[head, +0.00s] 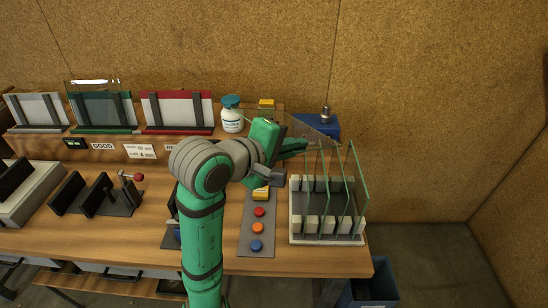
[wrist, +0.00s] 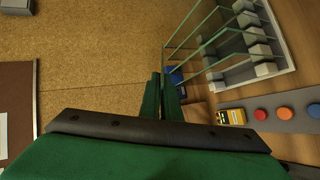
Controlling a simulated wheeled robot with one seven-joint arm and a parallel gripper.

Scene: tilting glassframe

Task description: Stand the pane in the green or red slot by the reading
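A clear pane with a bright glare (head: 92,82) stands in the green slot (head: 103,131) at the back left. The red slot (head: 177,131) beside it shows a pale backing and no clear pane. Several green-edged panes (head: 358,175) stand upright in the rack (head: 325,240) at the bench's right end; they also show in the wrist view (wrist: 205,45). My gripper (head: 304,146) is behind and left of the rack, pointing right. Its green fingers (wrist: 165,78) look closed together in the wrist view, with no pane visible between them. The small green-lit display (head: 74,143) is too small to read.
A grey strip with red, orange and blue buttons (head: 257,228) lies left of the rack. A white bottle with a teal cap (head: 231,120) and a blue box (head: 325,124) stand at the back. Black holders (head: 95,200) stand at left. A blue bin (head: 378,280) is below right.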

